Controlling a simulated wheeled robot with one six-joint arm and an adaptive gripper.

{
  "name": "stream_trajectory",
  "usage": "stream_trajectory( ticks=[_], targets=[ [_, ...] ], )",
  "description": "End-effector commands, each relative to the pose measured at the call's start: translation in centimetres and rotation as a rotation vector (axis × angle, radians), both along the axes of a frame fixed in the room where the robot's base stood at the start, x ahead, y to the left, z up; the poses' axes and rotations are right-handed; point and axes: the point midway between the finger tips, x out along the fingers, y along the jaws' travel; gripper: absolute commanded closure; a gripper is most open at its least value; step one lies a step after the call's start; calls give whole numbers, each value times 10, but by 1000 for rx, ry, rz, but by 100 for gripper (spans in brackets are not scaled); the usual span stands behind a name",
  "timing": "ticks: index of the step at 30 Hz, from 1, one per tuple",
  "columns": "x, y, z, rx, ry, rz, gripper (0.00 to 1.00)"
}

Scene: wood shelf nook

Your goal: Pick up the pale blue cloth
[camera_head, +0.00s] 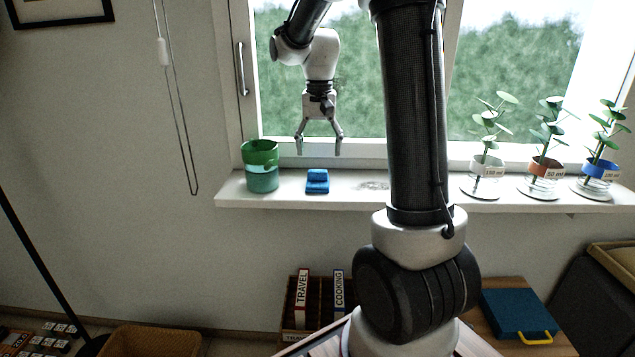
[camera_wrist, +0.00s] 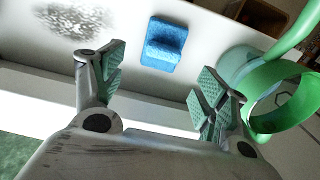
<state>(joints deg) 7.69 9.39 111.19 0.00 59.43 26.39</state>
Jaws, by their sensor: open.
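The blue cloth (camera_head: 317,182) lies folded on the white windowsill, with a raised roll or fold across it. It looks mid blue rather than pale. In the wrist view the cloth (camera_wrist: 165,45) is at the top centre, beyond the fingertips and roughly between them. My gripper (camera_head: 319,150) points down above the cloth, apart from it. In the wrist view my gripper (camera_wrist: 157,78) has its two padded fingers spread wide with nothing between them.
A green and teal container (camera_head: 261,165) stands on the sill (camera_head: 345,190) left of the cloth, near one finger in the wrist view (camera_wrist: 282,100). A grey smudge (camera_head: 373,185) marks the sill to the right. Several potted plants stand farther right. The window is behind.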

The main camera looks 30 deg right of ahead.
Motion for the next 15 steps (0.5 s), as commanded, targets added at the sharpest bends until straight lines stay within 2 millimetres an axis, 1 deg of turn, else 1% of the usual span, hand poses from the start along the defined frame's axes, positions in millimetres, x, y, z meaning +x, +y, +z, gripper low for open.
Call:
stream_trajectory(
  ticks=[8,12,15],
  targets=[
    [-3,4,-36,1,4,0,26],
    [-5,7,-59,1,4,0,26],
    [-5,7,-69,0,2,0,26]
  ],
)
